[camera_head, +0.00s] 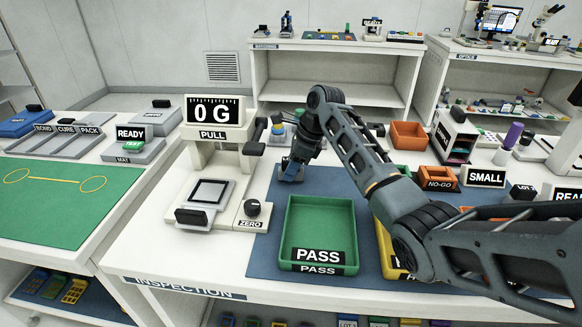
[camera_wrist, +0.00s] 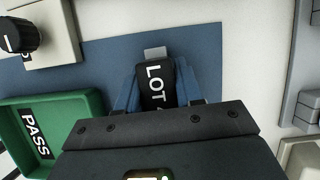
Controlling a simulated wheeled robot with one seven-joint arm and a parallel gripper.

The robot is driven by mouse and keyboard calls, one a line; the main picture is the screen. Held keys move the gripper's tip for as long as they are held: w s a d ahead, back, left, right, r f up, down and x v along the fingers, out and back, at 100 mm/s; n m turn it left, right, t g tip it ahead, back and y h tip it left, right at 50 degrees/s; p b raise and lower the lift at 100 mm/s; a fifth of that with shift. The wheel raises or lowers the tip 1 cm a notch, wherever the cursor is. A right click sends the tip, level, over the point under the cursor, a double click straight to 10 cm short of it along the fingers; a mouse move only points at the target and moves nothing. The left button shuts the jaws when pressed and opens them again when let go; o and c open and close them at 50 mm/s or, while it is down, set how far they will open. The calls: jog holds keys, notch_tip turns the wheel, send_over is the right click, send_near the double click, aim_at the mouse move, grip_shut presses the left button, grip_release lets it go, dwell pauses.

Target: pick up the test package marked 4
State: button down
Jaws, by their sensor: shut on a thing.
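My gripper (camera_head: 291,171) is low over the back left part of the blue mat, pointing down. In the wrist view its two blue fingers (camera_wrist: 157,88) are shut on a small package (camera_wrist: 156,74) with a black top marked LOT in white and a grey tab at its far end. The character after LOT is partly cut off by the gripper body; it looks like a 4, but I cannot be sure. In the head view the package is mostly hidden by the gripper. I cannot tell whether it touches the mat.
A green PASS tray (camera_head: 319,227) stands on the blue mat (camera_head: 262,262), with a yellow tray (camera_head: 388,262) to its right, partly behind my arm. The pull tester (camera_head: 214,150), reading 0 G, is at left.

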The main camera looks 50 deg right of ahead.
jog(key=shift+r+p, duration=2.25)
jog(key=shift+p, duration=0.25)
jog(key=shift+r, duration=0.95)
